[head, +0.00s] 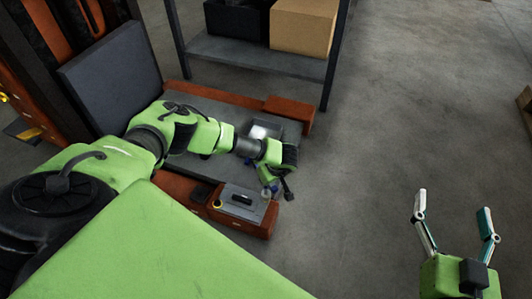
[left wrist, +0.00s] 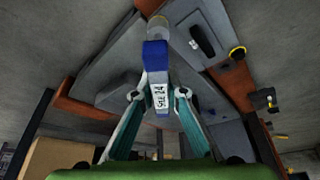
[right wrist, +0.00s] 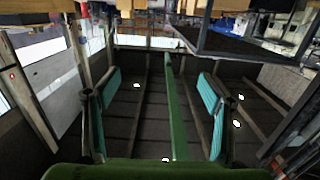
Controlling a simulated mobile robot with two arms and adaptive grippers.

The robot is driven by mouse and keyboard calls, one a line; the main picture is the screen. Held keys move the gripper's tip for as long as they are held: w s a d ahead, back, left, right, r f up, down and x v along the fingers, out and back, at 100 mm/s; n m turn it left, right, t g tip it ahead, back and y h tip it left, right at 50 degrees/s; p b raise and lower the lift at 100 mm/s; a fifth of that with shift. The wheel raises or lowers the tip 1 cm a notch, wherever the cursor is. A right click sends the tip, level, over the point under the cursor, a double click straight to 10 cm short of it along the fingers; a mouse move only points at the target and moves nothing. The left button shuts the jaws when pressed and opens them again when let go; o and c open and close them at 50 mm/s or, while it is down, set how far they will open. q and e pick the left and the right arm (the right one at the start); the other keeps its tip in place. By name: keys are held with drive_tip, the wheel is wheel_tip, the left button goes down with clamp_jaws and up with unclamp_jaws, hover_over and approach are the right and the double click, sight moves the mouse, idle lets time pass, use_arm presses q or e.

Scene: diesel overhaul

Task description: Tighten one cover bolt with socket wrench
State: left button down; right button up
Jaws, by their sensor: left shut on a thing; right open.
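My left gripper (left wrist: 158,93) is shut on a blue socket wrench (left wrist: 156,62) with a white label. The wrench's pale round end (left wrist: 157,27) points away from the gripper, by the edge of a grey box with a black handle (left wrist: 218,18). In the head view this box (head: 232,208) sits on the orange front corner of a grey platform, just below the left gripper (head: 272,184). I cannot make out a cover bolt or whether the wrench end touches anything. My right gripper (head: 452,202) is open and empty over bare floor, far to the right.
The grey platform (head: 205,168) has an orange rim and end block (head: 290,113). A metal shelf (head: 255,57) with a cardboard box (head: 303,27) stands behind it. A yellow-ringed black part (left wrist: 237,53) lies beside the grey box.

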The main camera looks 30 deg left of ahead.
use_arm(q)
drive_tip(key=m+t, duration=0.1)
drive_tip(key=m, duration=0.2)
drive_tip(key=m+h+p, duration=0.1)
drive_tip(key=m, duration=0.2)
drive_tip(key=shift+s+t+h, duration=0.15)
drive_tip(key=shift+t+h, duration=0.15)
drive_tip(key=shift+t, duration=0.1)
drive_tip(key=m+h, duration=0.1)
drive_tip(key=m, duration=0.2)
drive_tip(key=shift+f+m+t, duration=0.15)
drive_tip(key=shift+m+t, duration=0.15)
use_arm(e)
wheel_tip(320, 180, down, 7)
drive_tip(key=s+d+g+h, duration=0.1)
drive_tip(key=s+g, duration=0.1)
drive_tip(key=g, duration=0.1)
drive_tip(key=shift+s+d+g, duration=0.2)
drive_tip(key=shift+d+g, duration=0.1)
drive_tip(key=shift+g, duration=0.1)
drive_tip(key=shift+f, duration=0.1)
